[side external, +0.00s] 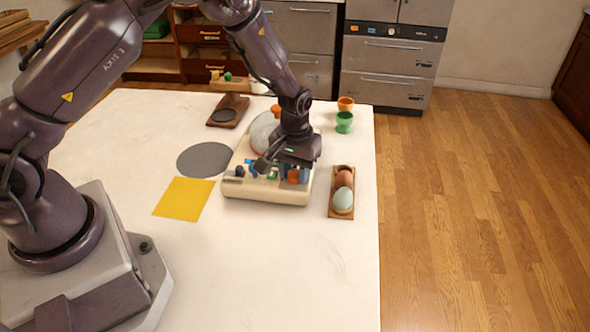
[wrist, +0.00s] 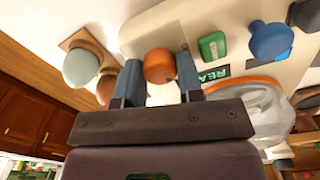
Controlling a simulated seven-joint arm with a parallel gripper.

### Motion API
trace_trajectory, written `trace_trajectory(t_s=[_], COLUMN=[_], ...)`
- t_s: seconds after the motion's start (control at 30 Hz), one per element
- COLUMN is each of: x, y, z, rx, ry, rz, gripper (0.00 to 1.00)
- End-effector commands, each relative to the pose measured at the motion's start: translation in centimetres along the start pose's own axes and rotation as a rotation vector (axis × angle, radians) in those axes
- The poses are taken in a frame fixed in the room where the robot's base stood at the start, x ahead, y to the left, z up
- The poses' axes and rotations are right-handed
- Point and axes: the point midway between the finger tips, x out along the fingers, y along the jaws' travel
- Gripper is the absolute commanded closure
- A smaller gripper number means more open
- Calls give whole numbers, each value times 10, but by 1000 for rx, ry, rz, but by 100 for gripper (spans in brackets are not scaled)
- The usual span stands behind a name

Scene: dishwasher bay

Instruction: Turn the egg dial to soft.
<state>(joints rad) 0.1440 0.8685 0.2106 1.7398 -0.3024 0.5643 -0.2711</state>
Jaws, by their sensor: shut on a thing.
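A cream egg cooker (side external: 265,193) stands on the white table, with a row of controls along its front. Its orange round dial (side external: 293,175) is at the right end of that row. My gripper (side external: 297,172) reaches down over it. In the wrist view my gripper (wrist: 160,75) has its two blue-grey fingers on either side of the orange dial (wrist: 159,63), shut on it. Any pointer or setting marks on the dial are hidden or too small to read. A green button (wrist: 212,46), a blue knob (wrist: 270,41) and a black knob (side external: 240,171) sit along the same panel.
A wooden tray (side external: 341,213) with a brown egg (side external: 344,178) and a pale blue egg (side external: 343,199) lies close right of the cooker. Orange (side external: 345,103) and green (side external: 344,122) egg cups stand behind. A grey disc (side external: 206,160) and yellow mat (side external: 184,199) lie left. The front table is clear.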

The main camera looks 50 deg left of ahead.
Motion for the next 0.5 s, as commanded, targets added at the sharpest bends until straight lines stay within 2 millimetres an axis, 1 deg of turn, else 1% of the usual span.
trace_trajectory(t_s=[0.23,0.27,0.3,0.5], x=[-1,-1,-1,-1], y=[0,0,0,0], z=[0,0,1,0], rx=[0,0,0,-1], ry=[-2,-2,-3,-2], rz=[1,1,1,0], gripper=[89,61,55,55])
